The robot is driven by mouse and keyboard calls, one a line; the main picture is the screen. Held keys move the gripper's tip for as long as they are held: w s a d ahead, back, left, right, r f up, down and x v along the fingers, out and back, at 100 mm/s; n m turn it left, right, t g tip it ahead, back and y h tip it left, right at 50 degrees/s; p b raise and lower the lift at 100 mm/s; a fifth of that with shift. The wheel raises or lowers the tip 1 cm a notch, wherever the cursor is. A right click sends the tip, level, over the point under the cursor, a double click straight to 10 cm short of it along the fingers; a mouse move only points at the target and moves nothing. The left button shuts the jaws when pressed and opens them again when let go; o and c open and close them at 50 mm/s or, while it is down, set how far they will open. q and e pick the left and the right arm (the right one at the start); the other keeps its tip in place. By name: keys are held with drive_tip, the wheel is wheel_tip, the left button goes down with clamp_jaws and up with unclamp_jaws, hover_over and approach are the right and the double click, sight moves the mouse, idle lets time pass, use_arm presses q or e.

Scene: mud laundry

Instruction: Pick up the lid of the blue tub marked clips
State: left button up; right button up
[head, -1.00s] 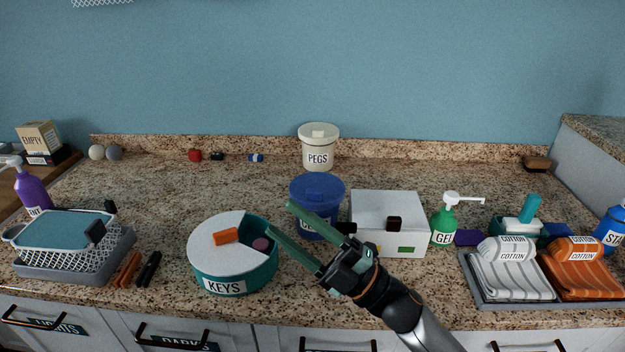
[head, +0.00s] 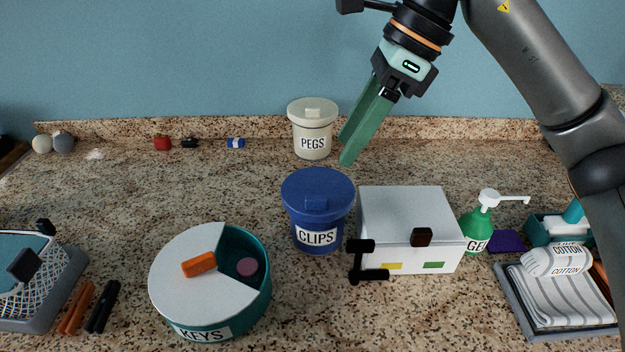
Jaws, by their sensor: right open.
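The blue tub (head: 316,235) marked CLIPS stands upright near the middle of the counter. Its blue lid (head: 290,191) is on top, with a raised block-shaped handle (head: 317,205). My right gripper (head: 346,150) is above and behind the tub, to the right of the lid, with its green fingers pointing down and to the left. It is open, though its fingers look close together from this angle, and nothing shows between them. It is apart from the lid. My left gripper is not in view.
A cream PEGS tub (head: 312,136) stands behind the blue tub. A white box (head: 408,218) is close on its right, with a black object (head: 366,262) at its front. A round KEYS container (head: 205,290) stands front left. Open counter lies left of the blue tub.

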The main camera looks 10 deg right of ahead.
drive_tip(key=d, duration=0.1)
approach(317, 197)
drive_tip(key=shift+s+a+f+h, duration=0.2)
drive_tip(key=shift+a+f, duration=0.1)
drive_tip(key=shift+f, duration=0.2)
drive_tip(key=shift+s+a+f+h, duration=0.1)
drive_tip(key=shift+a+f+h, duration=0.15)
drive_tip(key=shift+f, duration=0.25)
drive_tip(key=shift+w+a+p+x, duration=0.1)
drive_tip(key=shift+w+p+x, duration=0.05)
drive_tip(key=shift+x, duration=1.4)
drive_tip(key=shift+w+a+p+x, duration=0.1)
drive_tip(key=shift+w+p+x, duration=0.05)
drive_tip(key=shift+x, duration=1.45)
drive_tip(key=shift+r, duration=0.1)
clamp_jaws()
